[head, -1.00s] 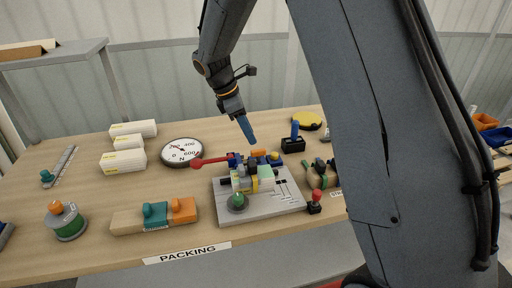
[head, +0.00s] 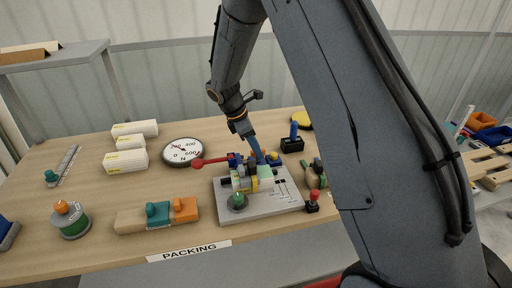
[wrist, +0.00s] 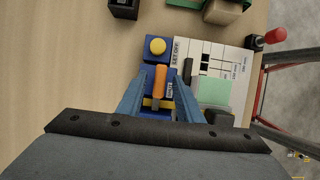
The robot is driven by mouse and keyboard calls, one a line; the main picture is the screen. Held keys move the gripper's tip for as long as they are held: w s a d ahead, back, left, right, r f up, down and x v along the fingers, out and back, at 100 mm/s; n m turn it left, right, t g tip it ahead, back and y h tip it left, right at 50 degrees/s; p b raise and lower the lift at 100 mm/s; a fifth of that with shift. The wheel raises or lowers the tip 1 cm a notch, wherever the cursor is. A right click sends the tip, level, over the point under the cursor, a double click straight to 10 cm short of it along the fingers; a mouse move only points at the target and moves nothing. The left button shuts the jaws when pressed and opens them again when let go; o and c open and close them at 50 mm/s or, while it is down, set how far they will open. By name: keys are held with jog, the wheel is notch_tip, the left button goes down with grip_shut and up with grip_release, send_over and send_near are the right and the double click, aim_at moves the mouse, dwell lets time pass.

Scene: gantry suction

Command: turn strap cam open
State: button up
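In the wrist view, an orange lever (wrist: 160,82), which looks like the strap cam, stands on a blue block (wrist: 150,60) with a yellow round button (wrist: 157,46). My gripper (wrist: 158,76) is open, with one blue finger on each side of the orange lever. Small gaps seem to show between lever and fingers; contact cannot be told. In the head view my gripper (head: 256,153) is down at the back of the grey fixture plate (head: 232,210), and it mostly hides the orange lever there.
A red-ended lever (head: 198,162) sticks out left of the fixture. A green knob (head: 238,199) stands at the plate's front and a red-knobbed switch (head: 313,200) at its right. A dial gauge (head: 183,151) and white boxes (head: 126,161) lie to the left.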

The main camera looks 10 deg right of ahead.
grip_shut()
jog(key=shift+m, duration=0.3)
jog(key=m, duration=0.1)
jog(key=m+g+b, duration=0.1)
jog(key=m, duration=0.2)
jog(key=shift+w+g, duration=0.25)
jog(key=shift+g, duration=0.15)
jog(key=m+b, duration=0.1)
jog(key=m, duration=0.1)
jog(key=m+g+y+b, duration=0.1)
jog(key=m, duration=0.1)
jog(key=shift+w+d+m, duration=0.1)
jog(key=shift+w+m, duration=0.05)
jog(key=shift+m, duration=0.25)
jog(key=m+y, duration=0.1)
jog(key=m, duration=0.1)
jog(key=m+g+b, duration=0.1)
jog(key=m, duration=0.1)
jog(key=shift+d+y, duration=0.15)
jog(key=shift+y, duration=0.25)
jog(key=shift+d+m+g+y, duration=0.1)
jog(key=shift+m+g+y, duration=0.45)
jog(key=shift+m, duration=1.65)
jog(key=shift+t+y, duration=0.25)
